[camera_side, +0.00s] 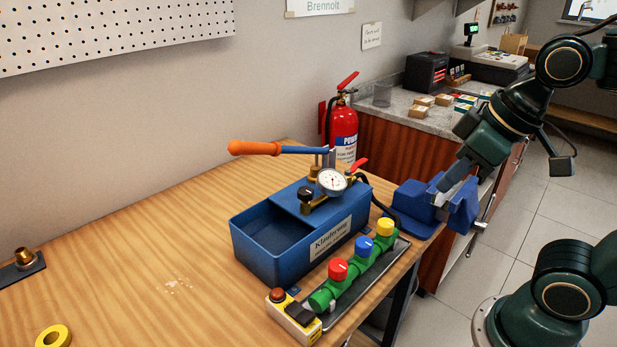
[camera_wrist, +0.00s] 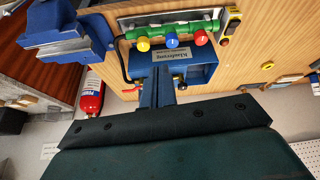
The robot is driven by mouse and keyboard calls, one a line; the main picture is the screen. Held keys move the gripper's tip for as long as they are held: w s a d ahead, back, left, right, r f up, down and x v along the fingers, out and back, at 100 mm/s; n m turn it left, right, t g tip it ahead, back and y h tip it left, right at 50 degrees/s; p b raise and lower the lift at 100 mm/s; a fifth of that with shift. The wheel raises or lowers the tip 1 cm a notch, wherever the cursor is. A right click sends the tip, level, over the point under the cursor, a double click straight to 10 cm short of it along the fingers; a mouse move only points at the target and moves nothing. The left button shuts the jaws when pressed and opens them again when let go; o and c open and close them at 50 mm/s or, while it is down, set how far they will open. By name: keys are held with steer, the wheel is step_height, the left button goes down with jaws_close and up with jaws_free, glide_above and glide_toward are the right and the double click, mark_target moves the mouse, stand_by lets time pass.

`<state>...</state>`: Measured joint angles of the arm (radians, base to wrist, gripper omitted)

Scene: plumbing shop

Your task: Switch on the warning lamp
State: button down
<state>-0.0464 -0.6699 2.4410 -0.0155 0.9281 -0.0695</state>
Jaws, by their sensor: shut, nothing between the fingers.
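The warning lamp (camera_side: 278,296) is a dark red dome on a small yellow box with a dark switch (camera_side: 302,315) on its top. It sits at the table's front edge in the side view and shows no clear glow. The box (camera_wrist: 231,24) is small at the top right of the wrist view; the switch's position is too small to tell. My gripper (camera_side: 442,190) is shut and empty, in front of the blue vise in the side view and well to the right of the lamp box. In the wrist view its fingers (camera_wrist: 159,75) overlap the blue pump box.
Beside the lamp box lies a green manifold (camera_side: 350,270) with red, blue and yellow knobs. Behind it stands the blue test pump (camera_side: 275,255) with a gauge and an orange-handled lever. The blue vise (camera_side: 415,203) is at the table's right end. The table's left middle is mostly clear.

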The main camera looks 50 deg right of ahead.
steer(key=w+a+n+g, duration=0.3)
steer(key=w+a+n, duration=0.5)
steer(key=a, duration=0.1)
steer(key=n+g, duration=0.3)
steer(key=n, duration=0.6)
glide_above(307, 316)
steer(key=w, duration=0.2)
step_height(307, 316, down, 4)
steer(key=shift+a+f, duration=0.1)
steer(key=shift+f, duration=0.05)
steer(key=f, duration=0.4)
steer(key=s+f, duration=0.1)
steer(key=f, duration=0.9)
steer(key=shift+s, duration=0.4)
steer(key=shift+s+f, duration=0.15)
steer(key=shift+f, duration=0.1)
steer(key=shift+w+r, duration=0.1)
steer(key=shift+w, duration=0.1)
